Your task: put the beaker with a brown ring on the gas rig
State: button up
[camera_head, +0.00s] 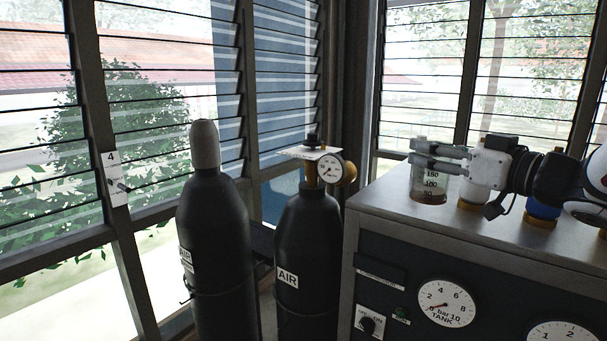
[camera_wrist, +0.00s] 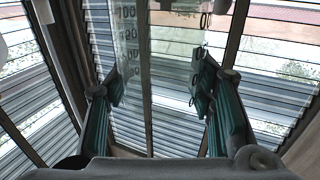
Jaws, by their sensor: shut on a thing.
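A clear glass beaker (camera_head: 430,184) with dark volume marks is at the left end of the gas rig's top (camera_head: 395,205). It looks upright, with its base at or just above the top; I cannot tell if it touches. My gripper (camera_head: 424,155) reaches in from the right and is shut on the beaker's upper part. In the wrist view the gripper (camera_wrist: 160,88) has its green-padded fingers on both sides of the clear beaker (camera_wrist: 165,55). I cannot make out a brown ring on it clearly.
Two fittings with brass-coloured bases, one white (camera_head: 474,192) and one blue (camera_head: 543,209), stand on the rig below my arm. Two dark gas cylinders (camera_head: 215,240) (camera_head: 308,235) stand left of the rig. Louvred windows are behind. The rig's front left top is clear.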

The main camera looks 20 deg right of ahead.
jog(key=shift+w+d+f, duration=0.55)
jog(key=shift+w+f, duration=0.3)
jog(key=shift+w, duration=1.7)
jog(key=shift+w+d+f, duration=0.55)
jog(key=shift+w+f, duration=0.25)
jog(key=shift+w, duration=1.7)
jog(key=shift+w+d+f, duration=0.55)
jog(key=shift+w+f, duration=0.3)
jog(key=shift+w, duration=1.7)
jog(key=shift+f, duration=0.1)
jog(key=o, duration=1.3)
